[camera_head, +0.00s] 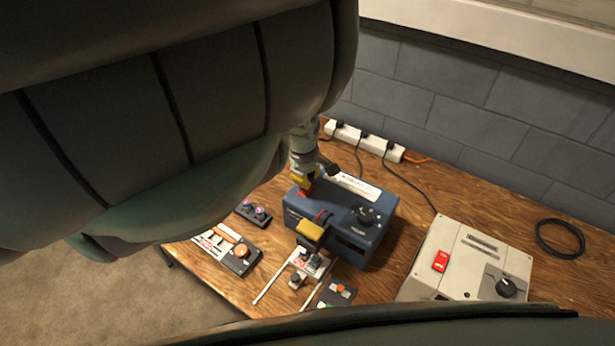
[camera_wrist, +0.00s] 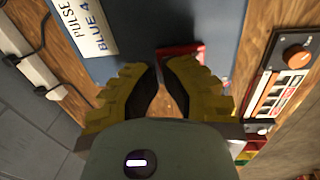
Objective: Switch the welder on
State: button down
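A blue box (camera_head: 344,220) stands on the wooden bench, with a black knob (camera_head: 366,215) on top and a yellow block (camera_head: 311,230) at its front. I cannot tell for certain that it is the welder. In the wrist view its label (camera_wrist: 88,25) reads "PULSE BLUE 4". A red part, seemingly a switch (camera_wrist: 180,51), shows near the box's edge, just beyond my fingertips and partly hidden by them. My gripper (camera_wrist: 163,72) has yellow fingers with dark pads, spread apart with nothing between them. In the head view my gripper (camera_head: 303,183) is over the box's left side.
A beige box (camera_head: 465,262) with a red switch (camera_head: 440,261) and dark knob stands to the right. A power strip (camera_head: 363,140) lies along the wall, with cables. Small devices (camera_head: 240,257) crowd the bench's front left. A black cable coil (camera_head: 560,238) lies far right.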

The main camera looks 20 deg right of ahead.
jog(key=b, duration=0.1)
jog(key=f+b, duration=0.1)
jog(key=b, duration=0.1)
jog(key=shift+w+d+f+g+y, duration=0.2)
jog(key=shift+g+y, duration=0.1)
jog(key=shift+y, duration=0.1)
jog(key=shift+r, duration=0.3)
jog(key=shift+a, duration=0.1)
jog(key=shift+r+p, duration=0.15)
jog(key=shift+p, duration=0.3)
jog(key=shift+s+r+p, duration=0.15)
jog(key=shift+r+p, duration=0.2)
jog(key=shift+p, duration=0.1)
jog(key=shift+r+p, duration=0.25)
jog(key=shift+p, duration=0.05)
